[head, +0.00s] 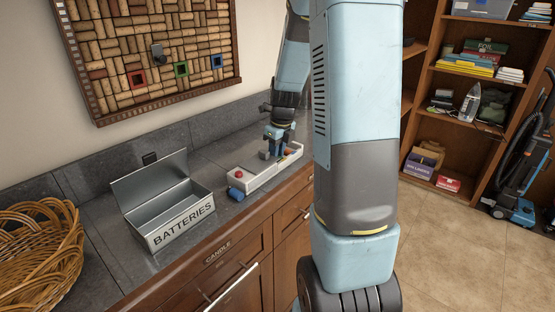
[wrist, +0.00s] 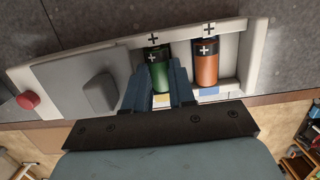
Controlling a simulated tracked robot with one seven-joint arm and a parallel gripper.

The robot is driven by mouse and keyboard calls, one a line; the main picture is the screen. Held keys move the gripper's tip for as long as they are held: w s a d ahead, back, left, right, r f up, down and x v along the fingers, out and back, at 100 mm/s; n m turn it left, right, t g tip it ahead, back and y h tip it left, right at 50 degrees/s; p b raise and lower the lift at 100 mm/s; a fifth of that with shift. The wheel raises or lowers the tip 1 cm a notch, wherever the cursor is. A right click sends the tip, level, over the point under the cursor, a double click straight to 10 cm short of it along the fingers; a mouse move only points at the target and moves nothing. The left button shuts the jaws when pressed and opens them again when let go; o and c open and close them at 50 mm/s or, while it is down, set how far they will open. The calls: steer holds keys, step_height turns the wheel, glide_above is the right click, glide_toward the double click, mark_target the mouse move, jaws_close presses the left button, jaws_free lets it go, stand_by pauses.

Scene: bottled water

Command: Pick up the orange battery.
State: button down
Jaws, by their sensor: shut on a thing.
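The orange battery (wrist: 206,68) lies in the right slot of a white battery holder (wrist: 236,30) in the wrist view, with a dark plus-marked end at the top. A green battery (wrist: 159,72) lies in the slot to its left. My gripper (wrist: 160,84) has one finger on each side of the green battery and is shut on it; the fingers hide its lower part. The orange battery is outside the fingers, just right of them. In the head view my gripper (head: 274,151) is down at the far end of the holder (head: 258,181), and the batteries are mostly hidden.
The holder has a red button (head: 239,173) and a grey block (wrist: 101,91). A blue cylinder (head: 236,194) lies beside its near end. An open metal box marked BATTERIES (head: 180,227) and a wicker basket (head: 40,255) stand to the left on the counter. A wall backs the counter.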

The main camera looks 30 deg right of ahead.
steer(key=shift+s+d+f, duration=0.1)
steer(key=shift+s+f, duration=0.2)
steer(key=shift+f, duration=0.1)
steer(key=shift+w+r, duration=0.15)
step_height(320, 180, up, 3)
steer(key=shift+w+f, duration=0.15)
steer(key=shift+f, duration=0.05)
steer(key=s+r, duration=0.2)
steer(key=s+a+r, duration=0.1)
steer(key=s+r, duration=0.1)
steer(key=r, duration=0.1)
steer(key=shift+a+r, duration=0.2)
steer(key=s+a+r, duration=0.3)
steer(key=s+r, duration=0.1)
steer(key=s, duration=0.5)
steer(key=shift+s+r, duration=0.15)
steer(key=shift+r, duration=0.2)
steer(key=shift+s+d, duration=0.1)
